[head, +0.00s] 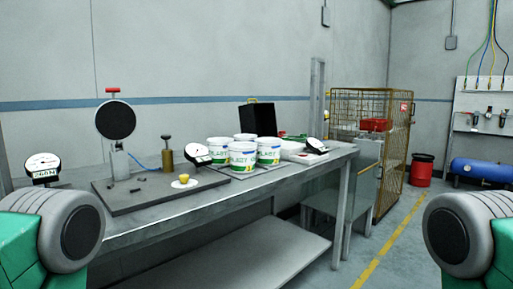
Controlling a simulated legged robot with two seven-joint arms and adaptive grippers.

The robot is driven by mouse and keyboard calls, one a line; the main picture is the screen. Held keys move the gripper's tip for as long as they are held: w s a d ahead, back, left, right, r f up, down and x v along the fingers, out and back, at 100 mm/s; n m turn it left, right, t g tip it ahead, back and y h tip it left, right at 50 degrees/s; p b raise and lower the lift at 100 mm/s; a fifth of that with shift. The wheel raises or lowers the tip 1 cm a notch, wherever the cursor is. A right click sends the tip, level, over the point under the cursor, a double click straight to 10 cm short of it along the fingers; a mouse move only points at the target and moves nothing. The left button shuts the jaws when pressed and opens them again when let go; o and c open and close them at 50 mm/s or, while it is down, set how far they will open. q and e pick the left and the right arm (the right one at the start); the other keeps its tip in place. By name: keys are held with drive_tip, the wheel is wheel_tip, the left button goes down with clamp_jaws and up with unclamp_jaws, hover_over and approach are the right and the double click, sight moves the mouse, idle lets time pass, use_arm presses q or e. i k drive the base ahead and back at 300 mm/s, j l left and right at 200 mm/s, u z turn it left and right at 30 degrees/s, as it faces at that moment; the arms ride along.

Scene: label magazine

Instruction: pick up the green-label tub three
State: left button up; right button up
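Several white tubs with green labels stand close together on the workbench (165,215), near the middle of the head view. The front tub (243,158) shows large green lettering. One tub (216,153) is to its left, one tub (268,153) to its right, and a tub behind (245,137) is mostly hidden. I cannot read a number that tells which is tub three. The tubs stand upright on a thin grey sheet or tray. Only green and grey links of my arms show at the lower left and right corners; neither gripper is in view.
Left of the tubs, a dark plate (140,199) carries a gauge stand, a brass weight (167,158) and a yellow piece (184,179). A dial (197,154) stands close beside the tubs. A black box (257,119) is behind them. The floor at right is open before a wire cage (375,104).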

sight(217, 146)
drive_tip(key=i+l+z, duration=0.15)
drive_tip(key=z, duration=1.1)
drive_tip(key=i, duration=3.8)
drive_tip(key=i+l+u, duration=0.1)
drive_tip(key=i+u, duration=0.15)
drive_tip(key=u, duration=0.2)
drive_tip(key=i+l+u, duration=0.2)
drive_tip(key=u, duration=0.25)
drive_tip(key=i+l+u, duration=0.25)
drive_tip(key=u, duration=0.2)
